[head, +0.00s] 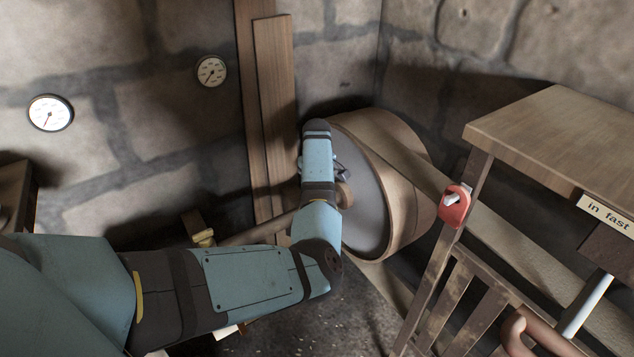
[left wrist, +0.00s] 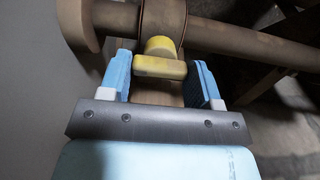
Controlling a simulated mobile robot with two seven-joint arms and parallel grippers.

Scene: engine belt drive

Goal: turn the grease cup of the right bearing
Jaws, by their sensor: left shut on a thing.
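The yellow grease cup (left wrist: 160,67) shows in the left wrist view, with a flat bar-shaped part and a rounded part behind it. It sits against the brown bearing (left wrist: 163,18) around the shaft (left wrist: 235,42). My left gripper (left wrist: 163,78) has its two blue fingers on either side of the flat part and is shut on it. In the head view my left arm reaches in front of the big pulley; its wrist hides this cup and most of the bearing. Another yellow fitting (head: 204,238) shows farther left along the shaft. My right gripper is not in view.
The big pulley (head: 365,190) with its belt (head: 395,150) stands close beside my left wrist. At right are a wooden bench (head: 560,130), a red switch (head: 455,206) on its post and a slatted guard (head: 447,300). Two gauges (head: 50,113) (head: 211,71) hang on the stone wall.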

